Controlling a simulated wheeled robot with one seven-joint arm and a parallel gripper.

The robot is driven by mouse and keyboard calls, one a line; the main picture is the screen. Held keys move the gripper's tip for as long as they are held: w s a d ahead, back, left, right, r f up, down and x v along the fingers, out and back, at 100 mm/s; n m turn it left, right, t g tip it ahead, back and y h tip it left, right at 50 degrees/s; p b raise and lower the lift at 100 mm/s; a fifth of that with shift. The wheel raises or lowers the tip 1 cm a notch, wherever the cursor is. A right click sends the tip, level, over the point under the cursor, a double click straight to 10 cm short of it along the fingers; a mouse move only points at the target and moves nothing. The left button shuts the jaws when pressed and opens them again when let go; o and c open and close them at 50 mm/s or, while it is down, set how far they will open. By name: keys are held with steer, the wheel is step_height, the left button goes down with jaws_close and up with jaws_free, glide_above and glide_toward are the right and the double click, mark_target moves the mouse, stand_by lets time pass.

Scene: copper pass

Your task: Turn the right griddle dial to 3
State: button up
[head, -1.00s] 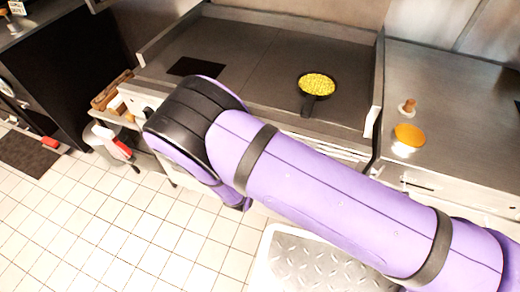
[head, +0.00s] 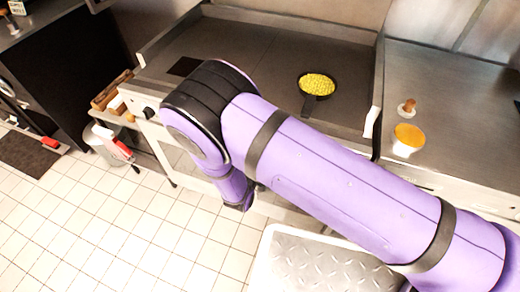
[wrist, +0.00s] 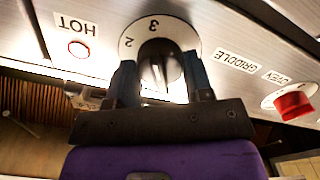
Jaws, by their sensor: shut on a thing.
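In the wrist view a dark griddle dial (wrist: 160,70) sits on a white round scale plate on the metal front panel. The view is upside down; a 3 shows at the plate's top and a 2 at its left. The dial's ridge runs roughly toward the 3, but its exact setting is hard to read. My gripper (wrist: 163,76) is shut on the dial, with one finger on each side. A GRIDDLE label (wrist: 236,62) is to its right. In the head view my arm hides the gripper and this dial.
A red oven knob (wrist: 293,102) and a HOT light (wrist: 78,49) flank the dial. On the griddle (head: 240,50) stands a pan of yellow food (head: 317,87). A yellow-topped cup (head: 408,141) is on the right counter. The tiled floor (head: 130,225) at left is open.

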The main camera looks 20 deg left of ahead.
steer(key=shift+f, duration=0.1)
stand_by(0.3)
steer(key=o, duration=0.9)
steer(key=shift+o, duration=0.2)
steer(key=s, duration=1)
steer(key=shift+s+a, duration=0.4)
